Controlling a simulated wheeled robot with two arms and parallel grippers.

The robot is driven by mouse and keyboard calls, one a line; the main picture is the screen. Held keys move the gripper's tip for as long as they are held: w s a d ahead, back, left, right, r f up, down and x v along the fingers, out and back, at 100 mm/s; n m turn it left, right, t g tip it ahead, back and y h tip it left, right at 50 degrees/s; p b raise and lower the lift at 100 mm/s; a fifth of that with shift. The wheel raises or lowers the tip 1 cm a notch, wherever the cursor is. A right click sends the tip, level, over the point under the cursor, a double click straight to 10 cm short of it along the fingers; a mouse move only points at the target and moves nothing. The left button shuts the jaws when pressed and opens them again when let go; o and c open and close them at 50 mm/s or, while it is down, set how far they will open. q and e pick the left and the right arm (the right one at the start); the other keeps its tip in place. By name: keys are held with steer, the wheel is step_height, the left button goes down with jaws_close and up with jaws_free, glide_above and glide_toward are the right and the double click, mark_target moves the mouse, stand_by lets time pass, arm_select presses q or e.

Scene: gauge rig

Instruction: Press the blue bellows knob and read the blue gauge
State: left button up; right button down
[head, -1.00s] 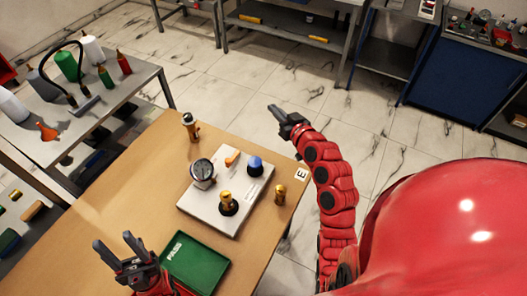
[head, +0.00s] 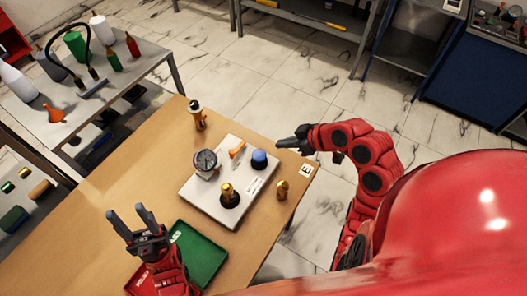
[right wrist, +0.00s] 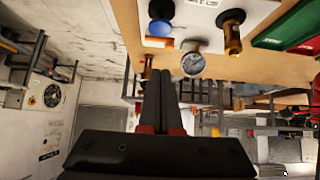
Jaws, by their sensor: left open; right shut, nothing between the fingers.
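The blue bellows knob (head: 259,158) stands on a dark base at the right corner of a pale board (head: 207,208). A round gauge (head: 205,161) with a light face stands at the board's left side; its reading is too small to tell. Both show in the right wrist view, the knob (right wrist: 163,43) and the gauge (right wrist: 192,64). My right gripper (head: 281,143) is shut and empty, just right of and beyond the knob in the head view, apart from it. Its fingers (right wrist: 165,88) point toward the rig. My left gripper (head: 128,218) is open and empty, over the table left of the green tray.
The board also bears a brass knob (head: 229,194) and an orange lever (head: 237,149). A brass piece (head: 282,189) and a black-topped brass piece (head: 198,115) stand beside it. Green (head: 205,262) and red (head: 134,284) trays lie at the front. A bottle-laden table (head: 103,95) stands left.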

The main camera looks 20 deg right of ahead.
glide_above(256, 154)
steer(key=s+d, duration=0.2)
steer(key=s, duration=0.1)
step_height(256, 154, down, 6)
steer(key=shift+w+a+f+p, duration=0.15)
steer(key=shift+f+p, duration=0.05)
steer(key=shift+p, duration=0.25)
steer(key=f, duration=0.1)
steer(key=f+p, duration=0.1)
steer(key=f, duration=0.1)
steer(key=shift+w+f, duration=0.2)
steer(key=shift+f, duration=0.05)
steer(key=shift+f+p, duration=0.35)
steer(key=shift+f, duration=0.25)
